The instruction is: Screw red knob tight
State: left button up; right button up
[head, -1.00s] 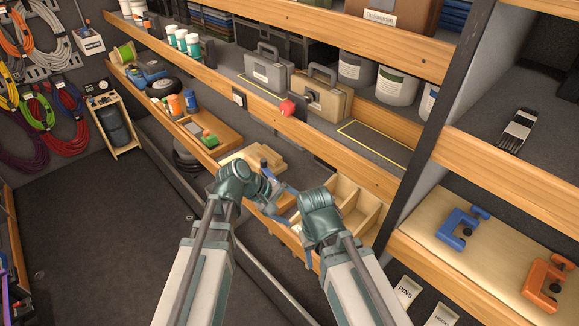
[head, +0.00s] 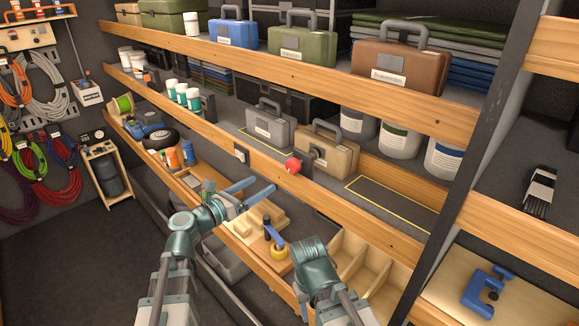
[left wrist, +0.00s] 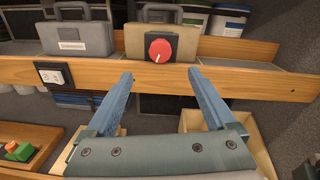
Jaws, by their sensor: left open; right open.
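The red knob (head: 293,165) sits on a dark plate on the front of the middle wooden shelf rail. In the left wrist view the round knob (left wrist: 160,49) is face-on, with a white pointer line slanting down and left. My left gripper (head: 266,184) is open and empty, below and left of the knob in the head view. In the left wrist view its two blue fingers (left wrist: 160,76) stand apart below the knob, not touching it. My right gripper (head: 318,265) is lower, by the divided wooden bin; its fingers are mostly hidden behind its wrist.
A tan case (head: 327,150) and a grey case (head: 270,127) stand behind the rail (head: 370,203). A small black-and-white plate (left wrist: 53,75) is on the rail left of the knob. A divided wooden bin (head: 360,262) and a blue clamp (head: 487,290) are lower right.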

aim_at(290, 168)
pick_arm(q)
jog(key=x, duration=1.3)
jog(key=shift+w+d, duration=0.25)
jog(key=shift+d, duration=0.1)
jog(key=c, duration=1.4)
jog(key=shift+o, duration=0.2)
jog(key=m, duration=0.4)
jog(key=shift+m, duration=0.3)
jog(key=shift+m+b, duration=0.3)
jog(key=shift+m, duration=1.5)
jog(key=shift+f, duration=0.1)
